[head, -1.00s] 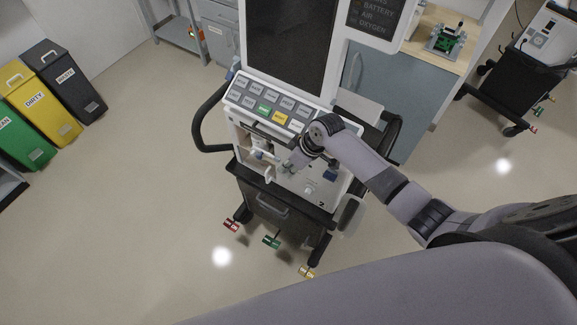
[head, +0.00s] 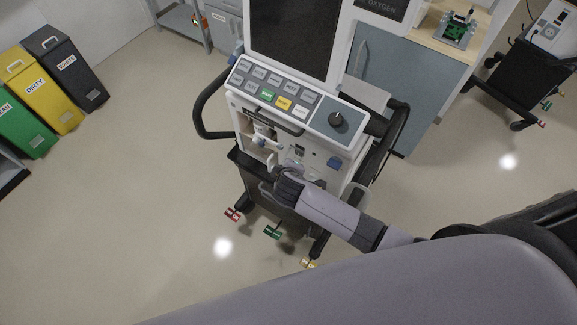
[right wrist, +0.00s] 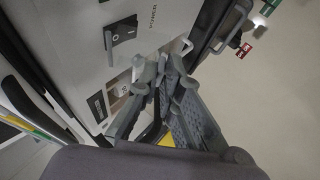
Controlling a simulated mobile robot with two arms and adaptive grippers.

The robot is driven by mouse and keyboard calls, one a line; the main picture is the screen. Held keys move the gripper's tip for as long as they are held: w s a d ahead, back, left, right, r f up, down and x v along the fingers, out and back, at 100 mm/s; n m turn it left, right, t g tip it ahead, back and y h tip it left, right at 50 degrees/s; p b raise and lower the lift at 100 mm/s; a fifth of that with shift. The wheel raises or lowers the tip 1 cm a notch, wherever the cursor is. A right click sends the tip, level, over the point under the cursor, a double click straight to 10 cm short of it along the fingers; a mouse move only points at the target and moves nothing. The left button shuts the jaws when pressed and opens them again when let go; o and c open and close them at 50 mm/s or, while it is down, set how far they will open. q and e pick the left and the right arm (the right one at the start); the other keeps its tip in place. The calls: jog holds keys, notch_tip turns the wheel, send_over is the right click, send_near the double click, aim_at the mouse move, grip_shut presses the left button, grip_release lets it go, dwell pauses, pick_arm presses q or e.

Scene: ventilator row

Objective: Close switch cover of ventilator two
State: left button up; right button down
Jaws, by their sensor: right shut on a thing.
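The ventilator (head: 335,155) stands in the middle of the head view, its front panel facing me. In the right wrist view a black rocker switch (right wrist: 123,31) sits on that panel beside the POWER label. A dark flap-like piece (right wrist: 108,45) stands at its edge and looks like the switch cover, open. My right gripper (right wrist: 170,72) is shut, its fingertips close together below the switch and apart from the flap. A pale fitting (right wrist: 143,70) is right beside the fingertips. What lies between them is unclear. In the head view my right arm hides most of the gripper. My left gripper is not in view.
A black side handle (head: 205,110) curves out on the ventilator's left. Red (head: 233,214) and green (head: 272,232) caster pedals are at its base. Bins (head: 48,90) stand at the far left and a cabinet (head: 395,85) behind. The left floor is clear.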

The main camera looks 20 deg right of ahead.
notch_tip(320, 180, down, 6)
jog(key=w+d+n+t+h+b, duration=0.2)
jog(key=t+h+b, duration=0.4)
jog(key=b, duration=1.5)
jog(key=shift+d+n+t+b, duration=0.25)
jog(key=shift+n+t+b, duration=0.25)
jog(key=shift+t, duration=0.5)
jog(key=shift+r, duration=0.15)
jog(key=c, duration=1.8)
grip_release()
jog(key=shift+o, duration=0.2)
jog(key=v, duration=1.2)
